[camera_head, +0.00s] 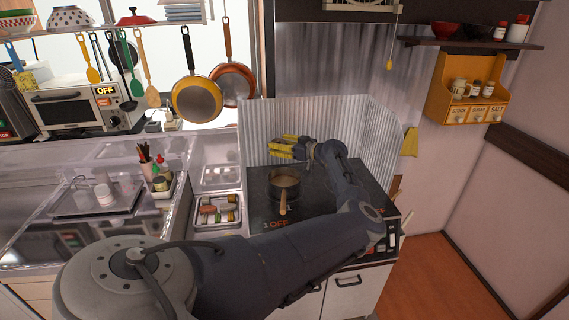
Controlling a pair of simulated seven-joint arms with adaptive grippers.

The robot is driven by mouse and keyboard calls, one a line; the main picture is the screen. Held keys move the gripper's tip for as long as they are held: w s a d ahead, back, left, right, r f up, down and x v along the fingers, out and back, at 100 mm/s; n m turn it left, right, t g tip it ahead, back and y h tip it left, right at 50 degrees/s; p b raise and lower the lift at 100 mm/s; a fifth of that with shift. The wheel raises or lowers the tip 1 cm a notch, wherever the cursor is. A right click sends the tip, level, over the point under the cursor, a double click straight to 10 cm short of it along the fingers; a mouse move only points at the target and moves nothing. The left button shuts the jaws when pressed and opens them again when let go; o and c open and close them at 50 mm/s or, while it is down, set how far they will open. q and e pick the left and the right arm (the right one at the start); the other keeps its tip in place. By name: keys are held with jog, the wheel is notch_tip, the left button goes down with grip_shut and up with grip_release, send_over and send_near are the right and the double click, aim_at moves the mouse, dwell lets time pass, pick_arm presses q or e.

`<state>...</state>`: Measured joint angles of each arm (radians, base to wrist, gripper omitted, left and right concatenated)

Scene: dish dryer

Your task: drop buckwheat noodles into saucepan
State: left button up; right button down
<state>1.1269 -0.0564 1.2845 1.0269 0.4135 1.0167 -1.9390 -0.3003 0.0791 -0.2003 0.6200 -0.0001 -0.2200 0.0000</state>
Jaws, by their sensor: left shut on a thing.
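The saucepan (285,186) stands on the dark stovetop, with its light wooden handle pointing toward the front. Its inside looks brownish, but I cannot make out what is in it. My left arm reaches across the front of the stove and bends back over it. My left gripper (284,147), with yellow fingers, is above and behind the saucepan, near the corrugated metal guard. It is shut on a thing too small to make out. I cannot identify the buckwheat noodles anywhere. My right gripper is not in view.
The corrugated guard (305,115) closes off the back and right of the stove (262,207). A tray (228,224) of small packets lies left of the stove. Pans (196,100) and utensils hang above the counter. A yellow spice shelf (440,105) is on the right wall.

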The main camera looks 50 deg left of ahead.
pick_arm(q)
notch_tip(320, 180, down, 6)
dwell(0.6)
jog(key=shift+s+f, duration=0.1)
jog(key=o, duration=1.2)
jog(key=shift+o, duration=0.2)
jog(key=v, duration=1.2)
